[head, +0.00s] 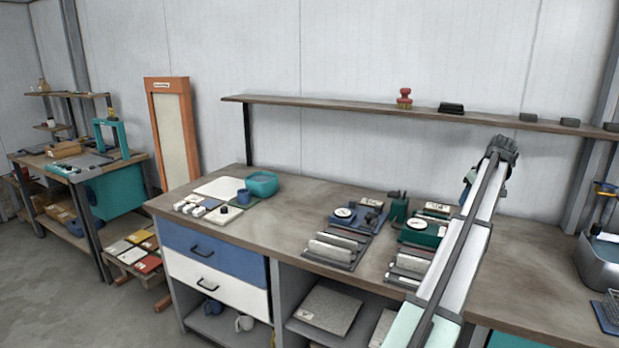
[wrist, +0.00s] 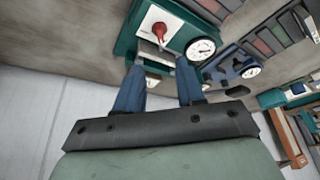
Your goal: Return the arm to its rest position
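My arm rises from the lower right of the head view to an elbow above the workbench (head: 300,208). My gripper is mostly hidden behind the arm in the head view; only a bit of blue (head: 468,188) shows beside it. In the wrist view the two blue fingers of my gripper (wrist: 160,66) stand apart with nothing held between them. Beyond the fingertips is a green device (wrist: 126,40) with a red knob and a dial; I cannot tell the distance. A blue device (wrist: 228,62) with a dial is to its right.
A shelf (head: 330,101) runs along the wall behind. A grey basin (head: 600,262) is at the right.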

